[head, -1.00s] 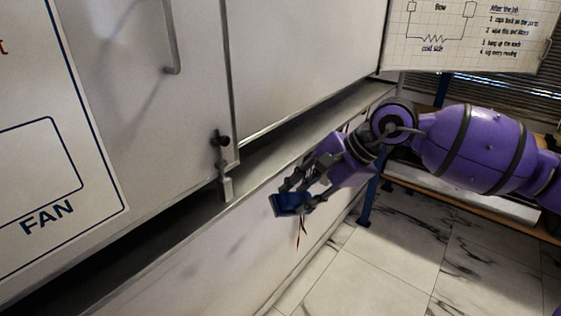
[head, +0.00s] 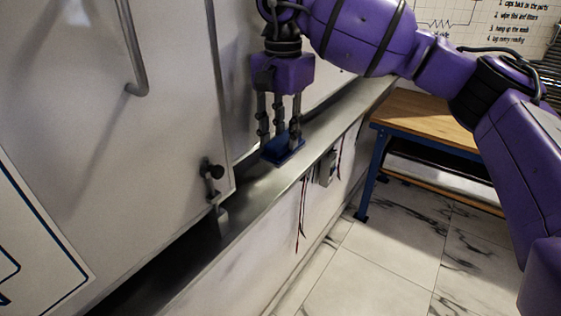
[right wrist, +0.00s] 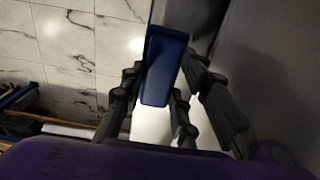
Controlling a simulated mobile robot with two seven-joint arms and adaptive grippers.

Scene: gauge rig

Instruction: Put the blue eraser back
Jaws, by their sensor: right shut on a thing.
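The blue eraser (head: 283,150) is a small blue block between the fingertips of my right gripper (head: 279,138). My right gripper is shut on it and points down, over the grey metal ledge (head: 262,193) that runs along the foot of the white panels. I cannot tell whether the eraser touches the ledge. The right wrist view shows the eraser (right wrist: 163,68) held between the dark fingers. My left gripper is not in view.
A latch with a black knob (head: 213,171) sticks out left of the gripper. A door handle (head: 135,60) is at upper left. Dark and red leads (head: 301,212) hang below the ledge by a small grey box (head: 327,167). A wood-topped bench (head: 430,118) stands at right.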

